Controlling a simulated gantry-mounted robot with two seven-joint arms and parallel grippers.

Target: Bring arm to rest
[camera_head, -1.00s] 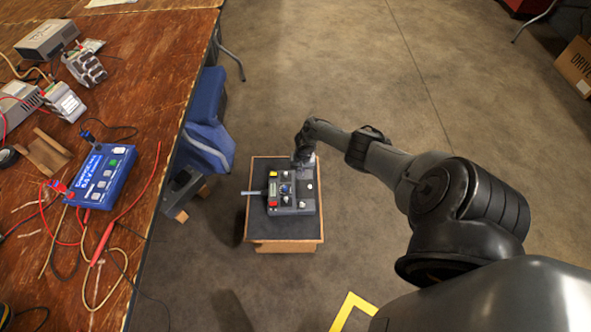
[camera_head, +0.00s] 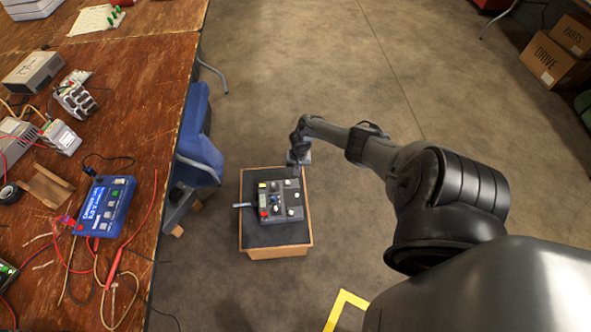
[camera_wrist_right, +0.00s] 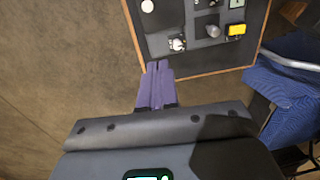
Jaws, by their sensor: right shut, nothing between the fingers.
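My right arm reaches in from the right in the head view. Its gripper (camera_head: 299,158) is above the far right edge of a low stand (camera_head: 285,239), beside a dark control box (camera_head: 281,200). In the right wrist view the two fingers (camera_wrist_right: 158,68) are shut together and empty. Their tips point at the edge of the box panel (camera_wrist_right: 190,22), which has knobs and a yellow button. My left gripper is not in view.
A wooden workbench (camera_head: 150,75) with a blue power supply (camera_head: 104,206) and loose cables fills the left. A blue chair (camera_head: 198,135) stands between bench and stand. Cardboard boxes (camera_head: 552,60) are at the far right. The floor behind the stand is clear.

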